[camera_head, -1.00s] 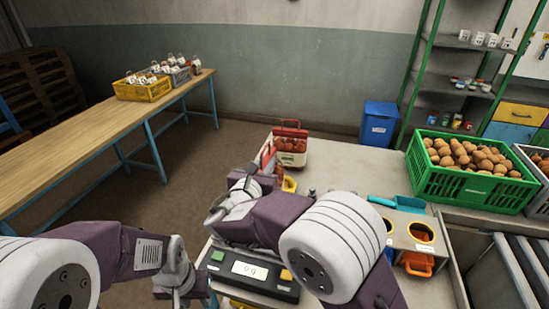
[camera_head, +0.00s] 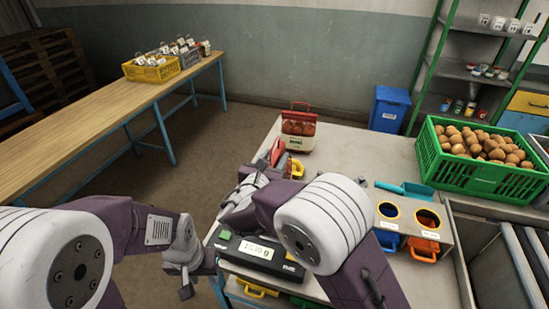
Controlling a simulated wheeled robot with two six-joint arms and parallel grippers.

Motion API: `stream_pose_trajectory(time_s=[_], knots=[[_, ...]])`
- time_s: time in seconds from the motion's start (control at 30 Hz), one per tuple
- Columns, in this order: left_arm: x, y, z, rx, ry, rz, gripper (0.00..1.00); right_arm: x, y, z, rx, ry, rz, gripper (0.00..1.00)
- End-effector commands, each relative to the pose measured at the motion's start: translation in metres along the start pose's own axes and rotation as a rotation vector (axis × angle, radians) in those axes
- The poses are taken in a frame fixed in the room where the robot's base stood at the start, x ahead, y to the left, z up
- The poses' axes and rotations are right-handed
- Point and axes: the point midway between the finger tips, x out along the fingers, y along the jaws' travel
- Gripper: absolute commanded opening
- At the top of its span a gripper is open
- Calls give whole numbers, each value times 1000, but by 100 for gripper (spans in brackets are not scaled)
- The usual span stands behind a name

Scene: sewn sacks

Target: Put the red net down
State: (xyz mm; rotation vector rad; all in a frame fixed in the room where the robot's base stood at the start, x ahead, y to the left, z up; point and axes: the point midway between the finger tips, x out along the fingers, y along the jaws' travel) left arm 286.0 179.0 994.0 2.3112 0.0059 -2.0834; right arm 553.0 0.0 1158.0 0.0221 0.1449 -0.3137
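A red net bag (camera_head: 298,130) with a pale label and a raised red handle stands upright at the far left corner of the grey worktop. My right arm reaches over the black scale (camera_head: 259,252); its gripper fingers are hidden behind its own links, so what they hold cannot be seen. The scale's display shows a number that looks like 1530 g; its top is hidden by the arm. My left gripper (camera_head: 185,278) is low at the left of the scale, apart from the bag. Its fingers are too unclear to judge.
A red object (camera_head: 277,152) and a yellow one (camera_head: 297,168) lie beyond my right arm. A green crate of brown round produce (camera_head: 425,155), a blue scoop (camera_head: 405,189) and a holder with two round openings (camera_head: 440,211) stand right. The worktop between bag and crate is clear.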

Motion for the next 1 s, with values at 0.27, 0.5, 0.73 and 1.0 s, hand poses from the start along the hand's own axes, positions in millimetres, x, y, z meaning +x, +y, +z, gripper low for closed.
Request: stream_pose_trajectory(time_s=[0.27, 0.5, 0.73, 1.0], knots=[[0, 0, 0, 0, 0, 0, 36, -10, 1, 2, 0, 0, 3, 40], [9, 0, 1, 0, 0, 0, 36, -63, 2, 1, 1, 0, 7, 40], [13, 0, 1, 0, 0, 0, 36, -106, 1, 2, 1, -1, 4, 40], [14, 0, 1, 0, 0, 0, 36, -121, 0, 3, 0, 0, -1, 40]])
